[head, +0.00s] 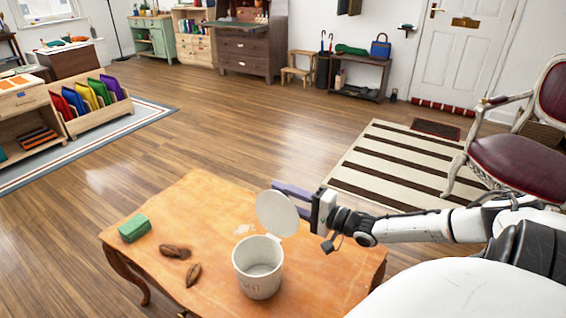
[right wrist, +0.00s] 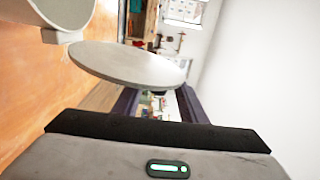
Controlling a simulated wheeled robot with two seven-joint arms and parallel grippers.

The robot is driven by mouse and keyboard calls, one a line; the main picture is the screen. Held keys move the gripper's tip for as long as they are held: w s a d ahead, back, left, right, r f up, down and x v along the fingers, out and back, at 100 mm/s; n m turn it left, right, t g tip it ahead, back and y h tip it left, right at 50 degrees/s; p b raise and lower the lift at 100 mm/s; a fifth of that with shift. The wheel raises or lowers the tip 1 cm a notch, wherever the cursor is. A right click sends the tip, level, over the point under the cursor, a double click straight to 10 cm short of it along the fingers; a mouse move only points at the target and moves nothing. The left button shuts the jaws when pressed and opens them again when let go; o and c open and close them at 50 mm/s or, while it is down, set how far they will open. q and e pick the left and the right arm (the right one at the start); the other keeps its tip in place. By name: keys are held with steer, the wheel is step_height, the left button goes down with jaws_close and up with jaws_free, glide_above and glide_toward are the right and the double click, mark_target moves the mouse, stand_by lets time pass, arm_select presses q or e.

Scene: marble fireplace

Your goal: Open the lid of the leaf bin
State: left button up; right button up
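The leaf bin (head: 258,282) is a pale grey-white round bin standing upright on the wooden table. Its round lid (head: 277,213) is tilted up steeply at the back of the rim, and the bin's mouth is uncovered. The lid (right wrist: 130,64) and part of the bin (right wrist: 66,10) also show in the right wrist view. My right gripper (head: 290,198) is beside and behind the raised lid; its dark purple fingers (right wrist: 157,103) are apart with a gap between them. I cannot tell whether they touch the lid. My left gripper is not in view.
On the table (head: 205,205), a green block (head: 134,229) and brown leaf-like pieces (head: 175,251) lie left of the bin. A red-seated chair (head: 515,160) stands at the right. A striped rug (head: 385,165) and open wood floor lie beyond the table.

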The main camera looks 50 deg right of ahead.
steer(key=s+d+p, duration=0.1)
steer(key=s+p, duration=0.2)
steer(key=s, duration=0.7)
steer(key=shift+d, duration=0.4)
steer(key=shift+s, duration=0.15)
